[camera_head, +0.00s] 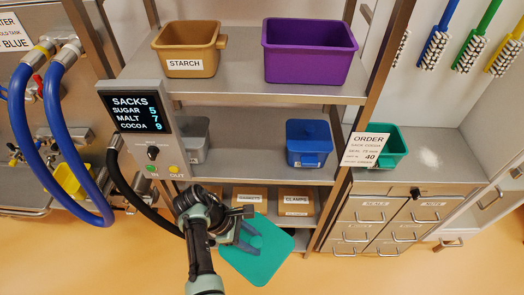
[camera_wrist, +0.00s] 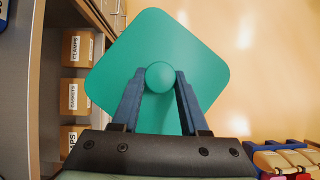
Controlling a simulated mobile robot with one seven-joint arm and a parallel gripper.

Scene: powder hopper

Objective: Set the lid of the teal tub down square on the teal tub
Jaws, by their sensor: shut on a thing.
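The lid of the teal tub (camera_head: 262,262) is a flat square teal plate with rounded corners. My gripper (camera_head: 246,243) is shut on its round knob and holds it in the air in front of the shelves, above the floor. In the wrist view the lid (camera_wrist: 200,60) fills the middle, with the knob between the fingertips of my gripper (camera_wrist: 160,82). The teal tub (camera_head: 394,146) stands on the grey counter at the right, partly hidden behind a white order card. My gripper is well to the left of the tub and apart from it.
The order card (camera_head: 366,150) stands in front of the tub's left part. A shelf post (camera_head: 345,150) rises between the shelves and the counter. A blue lidded tub (camera_head: 309,146) sits on the middle shelf. The counter right of the teal tub is clear.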

